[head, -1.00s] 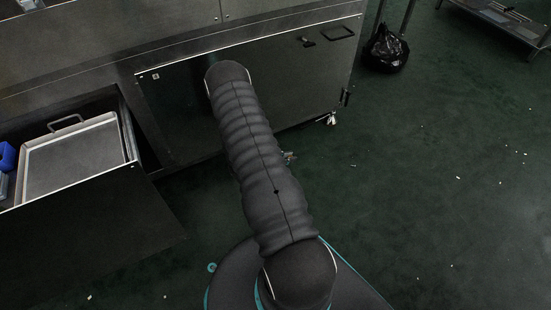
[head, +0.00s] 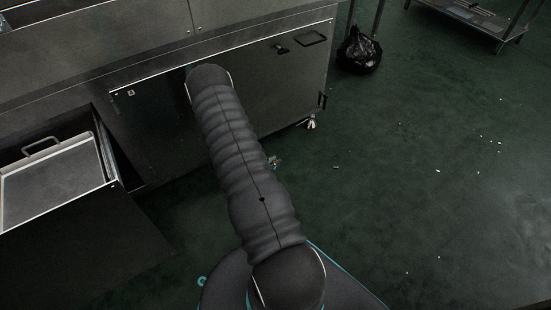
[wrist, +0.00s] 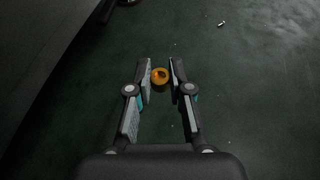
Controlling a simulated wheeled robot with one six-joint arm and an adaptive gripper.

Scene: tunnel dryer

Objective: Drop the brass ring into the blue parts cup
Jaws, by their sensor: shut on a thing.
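The brass ring (wrist: 161,78) is a small orange-gold ring in the wrist view. It is held between the fingertips of my gripper (wrist: 160,74), which is shut on it. Dark green floor lies far below the ring. In the head view my arm hides the gripper and the ring. No blue parts cup shows in either view now.
An open drawer at the left holds a grey metal tray (head: 54,184) with a handle. A steel cabinet (head: 262,85) stands beyond my arm. A black bag (head: 359,52) and a low metal table (head: 468,17) stand farther back. The floor at right is mostly clear, with small scraps.

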